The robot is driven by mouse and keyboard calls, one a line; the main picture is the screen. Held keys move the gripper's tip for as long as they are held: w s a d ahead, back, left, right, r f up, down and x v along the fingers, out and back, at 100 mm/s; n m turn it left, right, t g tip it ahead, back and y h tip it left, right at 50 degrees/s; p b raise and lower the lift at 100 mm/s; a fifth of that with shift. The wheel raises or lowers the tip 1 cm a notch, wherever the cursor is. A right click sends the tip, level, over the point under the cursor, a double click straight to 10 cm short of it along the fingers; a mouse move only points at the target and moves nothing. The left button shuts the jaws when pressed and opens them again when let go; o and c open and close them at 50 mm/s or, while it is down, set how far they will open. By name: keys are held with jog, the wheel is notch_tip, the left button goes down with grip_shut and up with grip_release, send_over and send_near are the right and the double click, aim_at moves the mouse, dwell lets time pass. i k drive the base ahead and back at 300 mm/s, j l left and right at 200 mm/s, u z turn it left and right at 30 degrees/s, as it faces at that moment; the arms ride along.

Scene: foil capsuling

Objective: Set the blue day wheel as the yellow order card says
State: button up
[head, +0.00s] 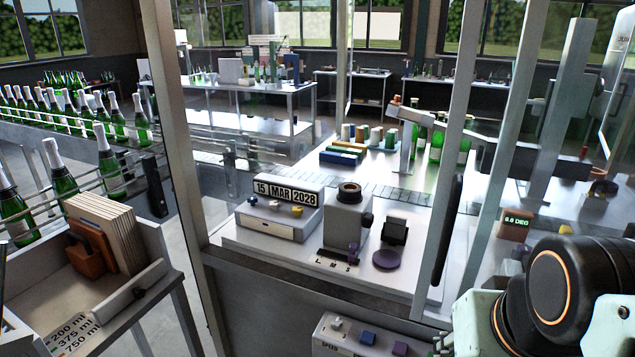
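The date unit (310,183) stands on the white bench behind the open frame and reads 15 MAR 2028. Its day window (261,188) shows 15. Below the windows are a blue knob (253,200) at left, a whitish one (275,205) in the middle and a yellow one (297,210) at right. The blue knob sits under the day window. I cannot make out a yellow order card in this view. My arm's links show at the lower right, apart from the date unit. My gripper is out of the picture.
Right of the date unit are a grey block with a dark round top (348,193) and a purple disc (389,259). Metal posts (180,120) frame the opening. A box with coloured buttons (368,338) is at the front. A display (516,222) reads 0.0 DEG. Bottles line the left.

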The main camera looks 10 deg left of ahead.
aim_at(252, 200)
jog(key=i+j, duration=0.2)
jog(key=j, duration=0.15)
jog(key=i+j, duration=0.2)
jog(key=j, duration=0.15)
jog(key=i+j+z, duration=0.1)
jog(key=j, duration=0.3)
jog(key=i+j, duration=0.3)
